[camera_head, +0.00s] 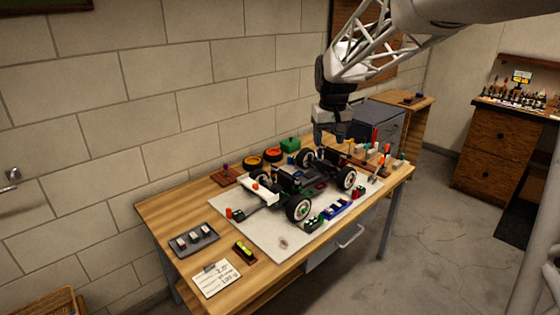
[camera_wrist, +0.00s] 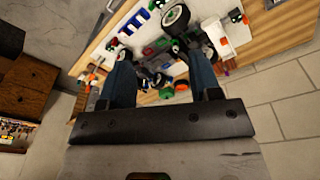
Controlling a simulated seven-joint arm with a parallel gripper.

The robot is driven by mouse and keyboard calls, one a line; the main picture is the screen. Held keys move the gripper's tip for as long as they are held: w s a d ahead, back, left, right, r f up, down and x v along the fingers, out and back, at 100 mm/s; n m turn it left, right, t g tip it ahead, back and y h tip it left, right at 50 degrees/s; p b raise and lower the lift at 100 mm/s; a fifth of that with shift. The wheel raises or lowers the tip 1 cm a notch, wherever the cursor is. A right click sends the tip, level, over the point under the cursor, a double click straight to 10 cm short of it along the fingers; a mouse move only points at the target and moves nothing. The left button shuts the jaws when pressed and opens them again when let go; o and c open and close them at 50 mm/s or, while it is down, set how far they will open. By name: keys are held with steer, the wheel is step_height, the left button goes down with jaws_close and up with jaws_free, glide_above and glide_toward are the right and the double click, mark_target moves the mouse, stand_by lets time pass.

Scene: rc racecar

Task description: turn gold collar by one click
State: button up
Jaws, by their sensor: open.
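The racecar (camera_head: 318,178) stands on a pale mat (camera_head: 283,243) on the wooden workbench, with black wheels and a white rear wing (camera_head: 259,190). No gold collar can be told apart on it at this size. My gripper (camera_head: 333,138) hangs above the far end of the car, apart from it. In the wrist view my gripper (camera_wrist: 163,65) shows two dark blue fingers spread wide with nothing held between them. Parts of the car (camera_wrist: 158,62) lie below and beyond the fingers; the fingers hide some of it.
Small upright tools (camera_head: 372,158) crowd the bench's far right. A grey cabinet (camera_head: 378,122) stands behind my gripper. A dark tray (camera_head: 194,239) and a note card (camera_head: 217,279) lie at the near left.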

steer(key=w+a+f, duration=0.2)
steer(key=w, duration=0.4)
steer(key=w+a+f, duration=0.2)
steer(key=w, duration=0.4)
steer(key=n+g, duration=0.1)
steer(key=n, duration=0.2)
glide_above(273, 167)
steer(key=f, duration=2)
steer(key=shift+d+f, duration=0.15)
steer(key=shift+d, duration=0.05)
steer(key=shift+w+a+f, duration=0.25)
steer(key=shift+w+f, duration=0.1)
steer(key=shift+f, duration=0.05)
steer(key=shift+f, duration=0.1)
steer(key=shift+f, duration=3.85)
steer(key=shift+c, duration=0.4)
